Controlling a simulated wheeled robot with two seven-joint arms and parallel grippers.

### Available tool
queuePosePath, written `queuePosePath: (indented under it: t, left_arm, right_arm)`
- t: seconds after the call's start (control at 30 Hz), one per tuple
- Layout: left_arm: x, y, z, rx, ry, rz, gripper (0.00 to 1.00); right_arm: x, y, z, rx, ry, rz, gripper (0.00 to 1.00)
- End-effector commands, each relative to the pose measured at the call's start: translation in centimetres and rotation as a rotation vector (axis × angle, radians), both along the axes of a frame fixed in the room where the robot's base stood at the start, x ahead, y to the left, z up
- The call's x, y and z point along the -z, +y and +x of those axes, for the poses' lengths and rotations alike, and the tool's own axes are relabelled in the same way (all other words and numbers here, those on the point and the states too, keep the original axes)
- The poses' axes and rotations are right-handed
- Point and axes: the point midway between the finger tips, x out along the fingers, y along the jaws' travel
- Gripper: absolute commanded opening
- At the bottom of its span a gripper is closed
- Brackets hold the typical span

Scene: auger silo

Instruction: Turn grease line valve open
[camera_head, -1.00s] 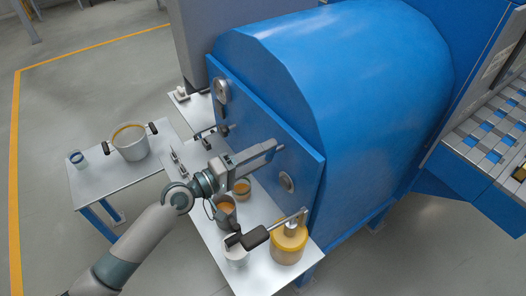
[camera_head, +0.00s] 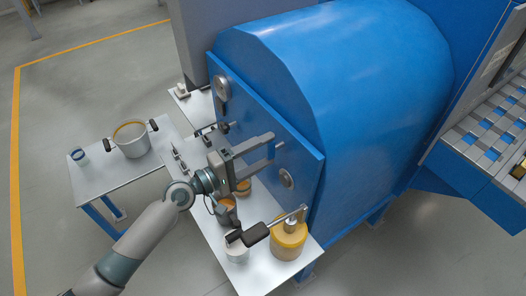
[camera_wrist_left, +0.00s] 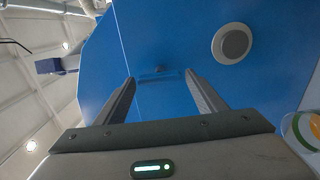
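My left gripper (camera_head: 270,149) is in front of the blue machine's flat end panel (camera_head: 258,118), with its fingers apart and nothing seen between them. In the left wrist view the gripper (camera_wrist_left: 163,84) is also open. A small dark fitting with a blue bar (camera_wrist_left: 159,71) shows on the panel, between and beyond the fingertips. It may be the grease line valve, but it is too small to be sure. In the head view a small grey piece (camera_head: 280,145) shows beside the fingertips. I cannot tell whether the fingers touch anything. My right gripper is not in view.
A round grey disc (camera_head: 286,179) is on the panel, and it also shows in the left wrist view (camera_wrist_left: 233,44). A side table holds a two-handled pot (camera_head: 131,141).

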Motion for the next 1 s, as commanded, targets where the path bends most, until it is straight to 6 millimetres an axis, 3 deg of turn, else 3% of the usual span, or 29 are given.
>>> queuePosePath:
  t: [0.57, 0.77, 1.0]
  left_arm:
    - [0.1, 0.3, -0.2, 0.000, -0.002, 0.003, 0.72]
    - [0.4, 1.7, -1.2, 0.000, -0.001, 0.003, 0.72]
    - [0.6, 5.0, -3.7, 0.001, -0.001, 0.006, 0.72]
  right_arm:
    - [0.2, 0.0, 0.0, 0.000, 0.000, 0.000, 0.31]
    - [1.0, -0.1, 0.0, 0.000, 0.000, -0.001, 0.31]
    - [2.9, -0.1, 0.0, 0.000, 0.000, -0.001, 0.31]
